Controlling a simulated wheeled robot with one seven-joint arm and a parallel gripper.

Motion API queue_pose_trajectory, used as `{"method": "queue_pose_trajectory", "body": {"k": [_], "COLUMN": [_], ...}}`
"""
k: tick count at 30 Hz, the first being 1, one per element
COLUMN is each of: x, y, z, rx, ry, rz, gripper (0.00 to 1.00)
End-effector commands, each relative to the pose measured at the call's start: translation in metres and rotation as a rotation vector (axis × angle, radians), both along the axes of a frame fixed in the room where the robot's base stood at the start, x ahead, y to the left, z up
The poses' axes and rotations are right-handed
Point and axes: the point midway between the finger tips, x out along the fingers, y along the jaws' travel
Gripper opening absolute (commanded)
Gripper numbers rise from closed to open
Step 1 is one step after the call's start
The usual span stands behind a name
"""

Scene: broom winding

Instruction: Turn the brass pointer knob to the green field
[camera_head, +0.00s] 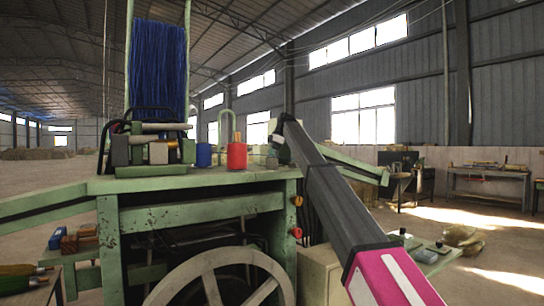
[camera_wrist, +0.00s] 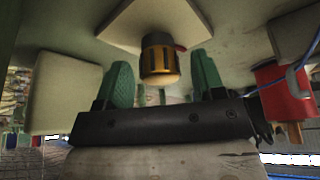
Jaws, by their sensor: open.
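The brass knob (camera_wrist: 160,60) shows in the wrist view, a ribbed golden cylinder with a dark band, on a pale square plate (camera_wrist: 195,22). A small red mark shows beside its base on the right. I cannot make out a green field on the plate. My gripper (camera_wrist: 161,68) is open, with one green finger on each side of the knob and a visible gap to each. Whether the fingers reach around the knob or stop short of it in depth, I cannot tell. In the head view my arm reaches toward the bench top; the knob cannot be made out there.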

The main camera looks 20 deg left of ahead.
Motion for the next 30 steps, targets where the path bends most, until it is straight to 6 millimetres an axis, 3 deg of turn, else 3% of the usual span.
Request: {"method": "queue_pose_trajectory", "body": {"k": [4,8,9,20,30], "x": [0.0001,0.0001,0.0001,-0.0008,-0.0018], "y": [0.0000,0.0000,0.0000,-0.0005,-0.0008], "z": [0.0002,0.0002,0.0002,0.0000,-0.0005], "rx": [0.000,0.000,0.000,-0.001,-0.001], "ry": [0.000,0.000,0.000,0.000,-0.001], "rz": [0.000,0.000,0.000,-0.053,-0.271], "gripper": [0.62,0.20,0.14,0.14,0.14]}}
